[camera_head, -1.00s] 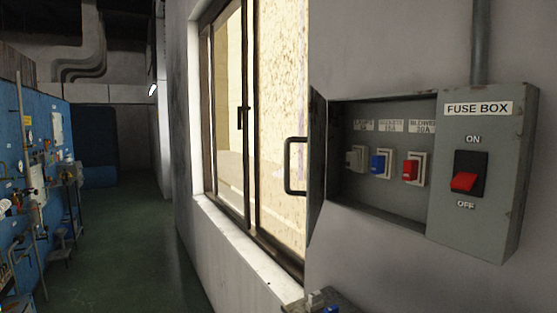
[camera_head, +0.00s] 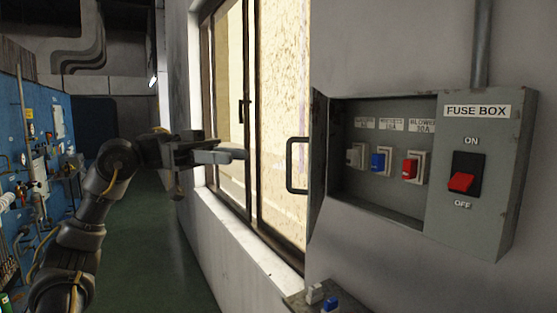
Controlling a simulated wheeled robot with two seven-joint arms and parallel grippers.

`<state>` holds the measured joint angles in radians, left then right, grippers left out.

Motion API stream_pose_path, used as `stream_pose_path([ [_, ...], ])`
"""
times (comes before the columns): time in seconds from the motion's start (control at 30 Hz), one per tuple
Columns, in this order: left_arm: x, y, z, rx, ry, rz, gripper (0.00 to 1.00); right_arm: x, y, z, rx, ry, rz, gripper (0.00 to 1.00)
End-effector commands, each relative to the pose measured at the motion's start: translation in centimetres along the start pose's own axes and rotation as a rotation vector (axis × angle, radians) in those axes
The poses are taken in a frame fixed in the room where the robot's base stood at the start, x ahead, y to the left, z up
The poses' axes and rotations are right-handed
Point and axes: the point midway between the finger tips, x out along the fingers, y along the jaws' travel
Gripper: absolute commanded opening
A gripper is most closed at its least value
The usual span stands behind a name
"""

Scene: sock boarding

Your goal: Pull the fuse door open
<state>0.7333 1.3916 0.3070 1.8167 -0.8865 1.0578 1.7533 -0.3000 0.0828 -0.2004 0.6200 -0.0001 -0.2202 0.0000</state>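The grey fuse box (camera_head: 469,225) is on the wall at the right. Its door (camera_head: 317,165) stands swung out at the left edge, seen nearly edge-on, with a dark bar handle (camera_head: 296,165) facing left. The compartment behind it is exposed, showing a grey fuse holder (camera_head: 355,156), a blue fuse (camera_head: 378,162) and a red fuse (camera_head: 410,168). My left gripper (camera_head: 240,154) is in front of the window, left of the handle and apart from it in the picture. Nothing shows in it; its finger gap is unclear. My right gripper is not in view.
A red switch (camera_head: 461,182) is on the fuse box's right panel. A small ledge (camera_head: 300,299) below holds a white piece (camera_head: 314,293) and a blue piece (camera_head: 329,303). The window sill (camera_head: 245,250) runs beneath the window. A blue panel with pipes (camera_head: 50,130) stands far left.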

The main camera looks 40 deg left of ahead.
Motion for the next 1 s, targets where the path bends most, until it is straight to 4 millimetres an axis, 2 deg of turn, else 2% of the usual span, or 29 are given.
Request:
stream_pose_path([
  [0.07,0.1,0.6,-0.1,-0.004,-0.013,0.005,0.30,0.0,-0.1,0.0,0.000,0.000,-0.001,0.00],
  [0.27,1.0,0.6,-0.3,-0.004,-0.014,0.008,0.30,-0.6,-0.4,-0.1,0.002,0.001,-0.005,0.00],
  [0.7,8.6,0.6,-0.5,-0.003,-0.010,0.008,0.30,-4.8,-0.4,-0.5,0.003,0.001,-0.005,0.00],
  [0.83,10.0,0.5,-0.4,-0.004,-0.010,0.006,0.30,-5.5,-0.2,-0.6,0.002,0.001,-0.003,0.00],
  [1.0,10.8,0.5,-0.1,-0.004,-0.011,0.005,0.30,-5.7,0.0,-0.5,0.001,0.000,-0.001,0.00],
])
